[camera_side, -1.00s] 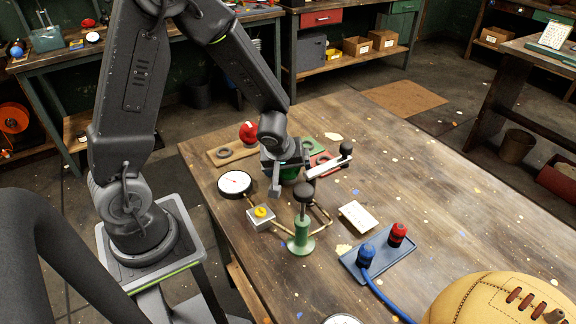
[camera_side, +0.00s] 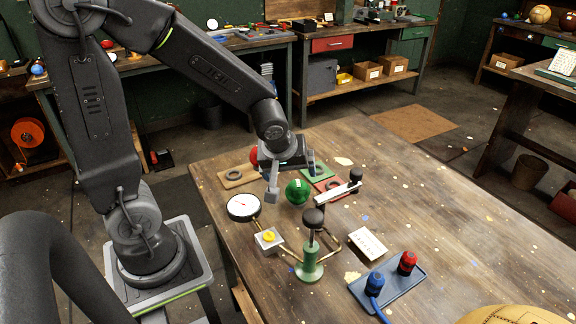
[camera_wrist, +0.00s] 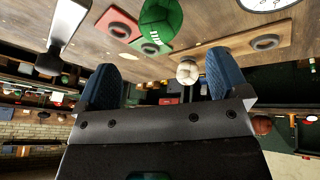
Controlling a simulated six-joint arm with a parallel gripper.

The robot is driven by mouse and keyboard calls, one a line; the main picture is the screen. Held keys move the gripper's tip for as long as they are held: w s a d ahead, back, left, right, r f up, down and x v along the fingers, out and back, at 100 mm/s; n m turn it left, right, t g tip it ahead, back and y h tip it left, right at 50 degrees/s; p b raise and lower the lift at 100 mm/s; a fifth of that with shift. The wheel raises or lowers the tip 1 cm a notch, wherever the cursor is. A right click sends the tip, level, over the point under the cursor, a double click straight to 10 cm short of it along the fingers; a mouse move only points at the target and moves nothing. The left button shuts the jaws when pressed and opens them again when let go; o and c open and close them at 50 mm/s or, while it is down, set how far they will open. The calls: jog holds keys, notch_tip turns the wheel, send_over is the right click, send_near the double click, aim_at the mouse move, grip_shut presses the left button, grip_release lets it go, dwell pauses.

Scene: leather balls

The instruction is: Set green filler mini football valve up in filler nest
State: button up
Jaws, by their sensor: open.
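The green mini football (camera_side: 298,191) rests low at the work table, between the dial gauge and the clamp arm. The ball also shows at the top of the wrist view (camera_wrist: 162,18), in front of a green plate (camera_wrist: 156,47). I cannot tell which fixture is the filler nest. My gripper (camera_side: 272,180) is open and empty, to the left of the ball and apart from it.
A clamp arm (camera_side: 338,191) and a green pump stand (camera_side: 309,266) are near the ball.

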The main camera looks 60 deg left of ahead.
jog(key=s+d+r+m+h, duration=0.1)
jog(key=s+d+r+m, duration=0.2)
jog(key=s+r+m, duration=0.2)
jog(key=s+d+r+m+t+h, duration=0.1)
jog(key=s+d+r+m, duration=0.2)
jog(key=s+r+m, duration=0.3)
jog(key=shift+s+d+r+m+h, duration=0.3)
jog(key=shift+s+d+r, duration=0.1)
jog(key=shift+s+r, duration=0.25)
